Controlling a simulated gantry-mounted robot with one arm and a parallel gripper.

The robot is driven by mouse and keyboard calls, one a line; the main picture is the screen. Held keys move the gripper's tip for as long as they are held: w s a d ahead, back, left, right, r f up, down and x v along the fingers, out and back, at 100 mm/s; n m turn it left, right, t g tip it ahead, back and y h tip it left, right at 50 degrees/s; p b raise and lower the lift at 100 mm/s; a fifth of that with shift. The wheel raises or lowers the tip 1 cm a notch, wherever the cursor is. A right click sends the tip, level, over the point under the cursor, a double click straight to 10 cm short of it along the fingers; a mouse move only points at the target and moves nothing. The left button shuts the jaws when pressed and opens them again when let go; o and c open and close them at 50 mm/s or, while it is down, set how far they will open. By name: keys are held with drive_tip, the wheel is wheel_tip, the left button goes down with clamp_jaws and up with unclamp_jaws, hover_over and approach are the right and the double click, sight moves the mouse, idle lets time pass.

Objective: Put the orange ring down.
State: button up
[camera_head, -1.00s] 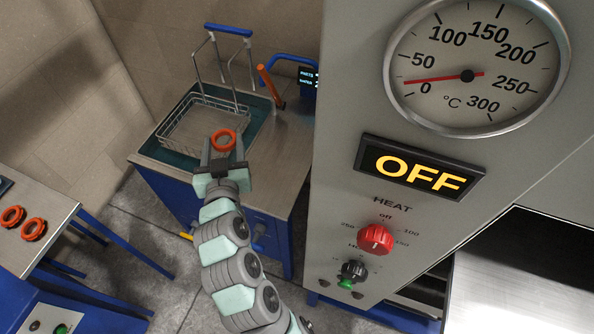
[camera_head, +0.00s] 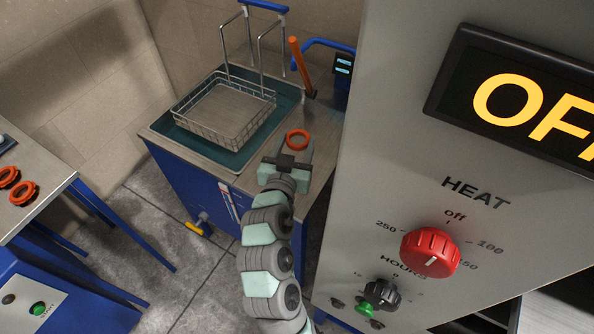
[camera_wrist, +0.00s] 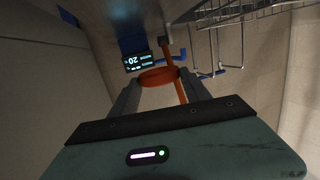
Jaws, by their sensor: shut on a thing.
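The orange ring (camera_head: 297,140) is held between the fingertips of my gripper (camera_head: 295,147). In the wrist view the ring (camera_wrist: 159,78) lies across the far ends of the two fingers of my gripper (camera_wrist: 158,84). In the head view it shows over the bare metal top (camera_head: 325,130) of the blue cabinet, to the right of the wire basket. I cannot tell whether the ring touches that top or hangs above it.
A wire basket (camera_head: 190,118) with a tall blue-topped handle sits in a teal basin (camera_head: 262,140). An orange lever (camera_head: 299,62) and a small display (camera_head: 343,64) stand behind. Two more orange rings (camera_head: 22,192) lie on the left table.

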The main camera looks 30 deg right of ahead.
wheel_tip(320, 180, down, 10)
drive_tip(key=shift+r+b, duration=0.15)
drive_tip(key=shift+b, duration=1.05)
drive_tip(key=shift+f+b, duration=0.25)
drive_tip(key=shift+b, duration=0.05)
drive_tip(key=o, duration=1.3)
drive_tip(key=shift+r, duration=0.1)
